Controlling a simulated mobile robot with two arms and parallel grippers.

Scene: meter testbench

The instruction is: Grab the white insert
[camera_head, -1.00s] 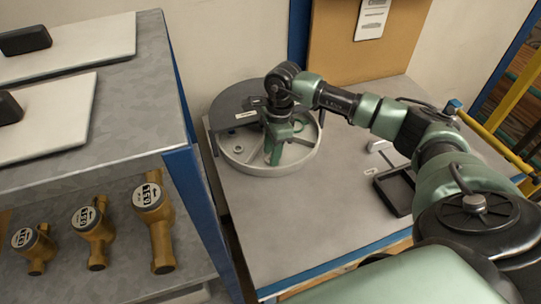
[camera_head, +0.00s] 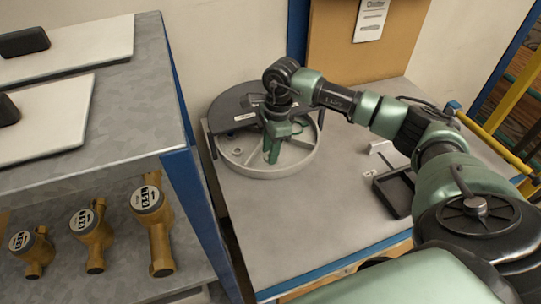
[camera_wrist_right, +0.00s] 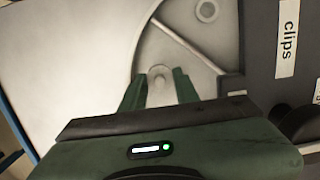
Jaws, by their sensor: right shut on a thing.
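The white insert (camera_wrist_right: 160,72) shows in the right wrist view as a small pale round piece between the tips of my right gripper (camera_wrist_right: 160,88). The green fingers stand on either side of it, shut on it. In the head view, my right gripper (camera_head: 272,152) points down into the open part of a round, pale grey divided tray (camera_head: 248,172); the fingers hide the insert there. I cannot tell whether the insert is clear of the tray floor. My left gripper is not in view.
A dark cover (camera_head: 232,105) lies over the tray's back; its label reads "clips" in the wrist view. A black tray (camera_head: 397,190) lies on the table to the right. A shelf with brass meters (camera_head: 152,215) stands left. The table front (camera_head: 270,240) is clear.

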